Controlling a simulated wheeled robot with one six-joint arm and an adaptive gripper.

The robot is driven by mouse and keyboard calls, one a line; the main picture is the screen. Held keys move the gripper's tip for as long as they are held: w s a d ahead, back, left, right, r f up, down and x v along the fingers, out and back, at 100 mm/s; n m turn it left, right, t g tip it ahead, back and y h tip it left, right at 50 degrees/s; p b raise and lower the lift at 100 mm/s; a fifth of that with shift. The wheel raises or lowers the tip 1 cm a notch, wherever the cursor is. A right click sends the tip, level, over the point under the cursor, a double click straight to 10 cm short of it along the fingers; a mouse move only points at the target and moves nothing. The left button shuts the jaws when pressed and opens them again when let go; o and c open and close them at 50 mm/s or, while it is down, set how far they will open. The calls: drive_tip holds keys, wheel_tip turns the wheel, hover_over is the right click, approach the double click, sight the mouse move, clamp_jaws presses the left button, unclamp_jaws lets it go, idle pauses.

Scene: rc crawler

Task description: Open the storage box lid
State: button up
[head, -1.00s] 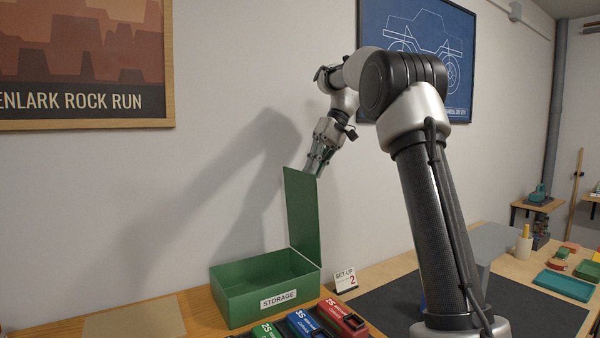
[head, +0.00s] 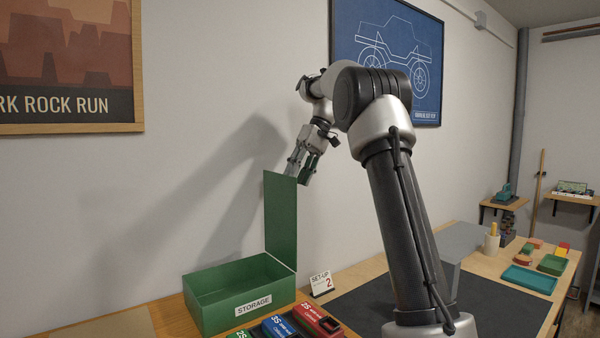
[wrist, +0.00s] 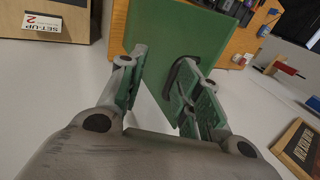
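The green storage box (head: 252,305), with a white STORAGE label, sits on the bench at lower centre in the head view. Its green lid (head: 280,220) stands upright at the box's right side, and the box is open and looks empty. My gripper (head: 299,172) is at the lid's top edge, with its fingers spread apart. In the wrist view my gripper (wrist: 165,88) is open, and the lid (wrist: 165,35) shows beyond and between the fingers. A dark loop handle (wrist: 171,70) on the lid shows beside the right finger. Whether a finger touches the lid cannot be told.
Red (head: 318,321), blue and green packs lie in front of the box. A SET-UP 2 card (head: 321,284) stands to its right. A dark mat (head: 375,297) lies under my arm, and a teal tray (head: 528,279) is farther right. The wall is close behind.

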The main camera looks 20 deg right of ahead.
drive_tip(key=o, duration=0.6)
wheel_tip(320, 180, down, 2)
drive_tip(key=shift+g, duration=0.3)
drive_tip(key=shift+c, duration=0.2)
